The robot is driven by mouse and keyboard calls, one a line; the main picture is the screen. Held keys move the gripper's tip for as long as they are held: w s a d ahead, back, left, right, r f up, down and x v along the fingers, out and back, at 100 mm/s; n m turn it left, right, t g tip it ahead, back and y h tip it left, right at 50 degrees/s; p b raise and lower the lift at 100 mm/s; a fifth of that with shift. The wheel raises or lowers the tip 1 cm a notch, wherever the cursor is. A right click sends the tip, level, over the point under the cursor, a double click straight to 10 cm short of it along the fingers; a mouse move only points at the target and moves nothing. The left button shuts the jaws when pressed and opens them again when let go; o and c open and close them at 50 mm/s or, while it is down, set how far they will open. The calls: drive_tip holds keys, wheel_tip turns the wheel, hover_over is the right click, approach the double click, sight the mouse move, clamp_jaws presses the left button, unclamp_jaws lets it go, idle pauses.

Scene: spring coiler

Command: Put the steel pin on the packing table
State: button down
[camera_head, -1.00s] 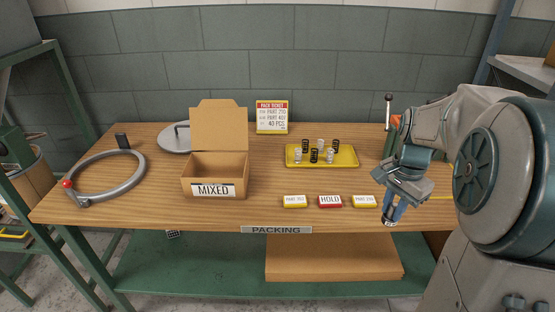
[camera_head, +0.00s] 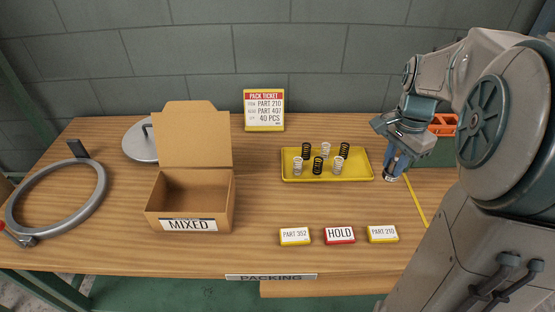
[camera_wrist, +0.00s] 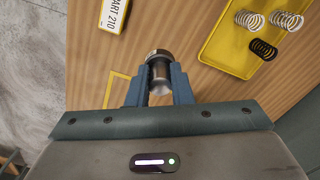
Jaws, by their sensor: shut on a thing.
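My gripper (camera_head: 397,166) is above the right part of the wooden packing table (camera_head: 265,240), just right of the yellow tray. In the head view the pin's end (camera_head: 389,177) shows small below the fingers. Table wood lies beneath it in the wrist view; I cannot tell the exact gap.
A yellow tray (camera_head: 295,176) holds several black and silver springs. Labels PART 302 (camera_head: 295,236), HOLD (camera_head: 339,235) and PART 210 (camera_head: 383,233) lie in front. A MIXED carton (camera_head: 187,200) stands left. A yellow line (camera_head: 418,203) marks the table's right part. Bare wood lies between tray and labels.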

drive_tip(key=a+f, duration=0.2)
drive_tip(key=a, duration=0.1)
drive_tip(key=a+f, duration=0.2)
drive_tip(key=a, duration=0.2)
drive_tip(key=a+f, duration=0.2)
drive_tip(key=a, duration=0.2)
drive_tip(key=shift+w+a+f, duration=0.25)
drive_tip(key=shift+f, duration=0.1)
drive_tip(key=shift+a+f, duration=0.1)
drive_tip(key=shift+f, duration=0.15)
drive_tip(key=shift+f+p, duration=0.3)
drive_tip(key=shift+f, duration=1.55)
drive_tip(key=shift+f, duration=0.2)
drive_tip(key=c, duration=1.3)
unclamp_jaws()
drive_tip(key=shift+r, duration=0.1)
